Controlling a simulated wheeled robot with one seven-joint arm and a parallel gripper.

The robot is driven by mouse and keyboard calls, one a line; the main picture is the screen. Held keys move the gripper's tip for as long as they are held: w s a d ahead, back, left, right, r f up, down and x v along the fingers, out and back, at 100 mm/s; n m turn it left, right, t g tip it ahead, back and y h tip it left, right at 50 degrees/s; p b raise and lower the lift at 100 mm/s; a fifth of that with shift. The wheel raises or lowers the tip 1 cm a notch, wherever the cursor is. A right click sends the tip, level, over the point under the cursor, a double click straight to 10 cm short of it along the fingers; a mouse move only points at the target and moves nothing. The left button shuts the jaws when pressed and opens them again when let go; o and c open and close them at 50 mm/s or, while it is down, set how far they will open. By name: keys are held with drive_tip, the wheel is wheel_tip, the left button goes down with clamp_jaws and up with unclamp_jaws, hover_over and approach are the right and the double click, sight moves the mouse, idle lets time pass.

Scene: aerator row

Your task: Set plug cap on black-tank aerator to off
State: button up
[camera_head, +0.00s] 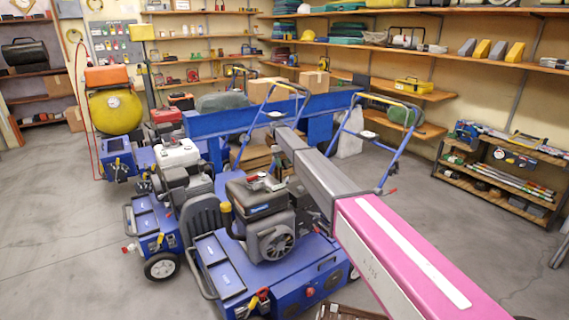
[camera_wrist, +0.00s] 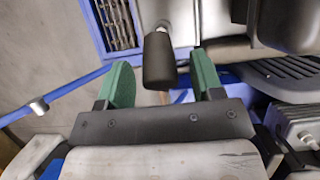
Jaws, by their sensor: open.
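The black-tank aerator (camera_head: 265,262) stands nearest in the head view, with a blue body. Its black tank (camera_head: 256,192) sits above a dark engine. A small yellow knob (camera_head: 226,207) shows on the left of that engine; I cannot tell whether it is the plug cap. My gripper (camera_wrist: 161,80) has two green fingers, apart and open. A dark, rounded cylinder (camera_wrist: 159,60) lies between the fingers in the picture, clear of both; it may be the plug cap, but I cannot tell for sure. I cannot make out the gripper in the head view.
A white-tank aerator (camera_head: 178,155) stands just left of the black-tank one. A blue beam (camera_head: 225,120) and blue push handles (camera_head: 395,140) rise behind them. A black ribbed cover (camera_wrist: 275,75) lies right of my fingers. The floor at left (camera_head: 50,220) is clear.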

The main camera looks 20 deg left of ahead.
drive_tip(key=shift+w+a+r, duration=0.15)
drive_tip(key=shift+r, duration=0.2)
drive_tip(key=shift+v, duration=1.1)
drive_tip(key=w+a, duration=0.7)
drive_tip(key=a, duration=0.2)
drive_tip(key=shift+w, duration=0.35)
